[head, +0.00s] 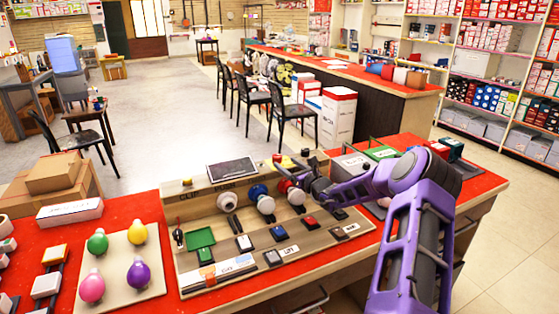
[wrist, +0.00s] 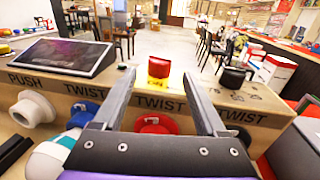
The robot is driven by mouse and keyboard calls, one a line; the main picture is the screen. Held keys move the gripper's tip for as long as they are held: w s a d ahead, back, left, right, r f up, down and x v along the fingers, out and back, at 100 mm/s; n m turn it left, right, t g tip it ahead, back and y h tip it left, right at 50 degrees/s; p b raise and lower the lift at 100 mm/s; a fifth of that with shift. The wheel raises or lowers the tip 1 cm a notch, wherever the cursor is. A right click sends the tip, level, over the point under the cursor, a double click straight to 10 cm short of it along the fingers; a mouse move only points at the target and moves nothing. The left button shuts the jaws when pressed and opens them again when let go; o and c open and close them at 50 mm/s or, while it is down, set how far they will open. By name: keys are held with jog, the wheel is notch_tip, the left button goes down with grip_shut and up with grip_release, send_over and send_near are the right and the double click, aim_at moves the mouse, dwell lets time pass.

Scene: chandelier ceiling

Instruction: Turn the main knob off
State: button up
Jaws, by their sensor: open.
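A wooden control box (head: 190,215) stands on the red-topped table, with PUSH and several TWIST labels in the wrist view. Its sloped face carries a white knob (head: 228,201), a blue knob (head: 259,191) and a red knob (wrist: 155,124), partly hidden by my gripper's body. On its top sit a yellow-and-red knob (wrist: 159,68) and, to the right, a black knob (wrist: 234,78). No readable label tells which is the main knob. My gripper (wrist: 158,76) is open and empty at the box's upper right. The yellow-and-red knob appears between its fingers, beyond the tips; contact is not visible.
A dark tablet (head: 232,168) lies on the box top at left. Switches, including a red one (head: 310,221), line the lower board.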

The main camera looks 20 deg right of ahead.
aim_at(280, 159)
jog(key=shift+w+a, duration=0.25)
jog(key=shift+w, duration=1.1)
jog(key=shift+w+a, duration=0.2)
jog(key=shift+w, duration=1.1)
grip_shut()
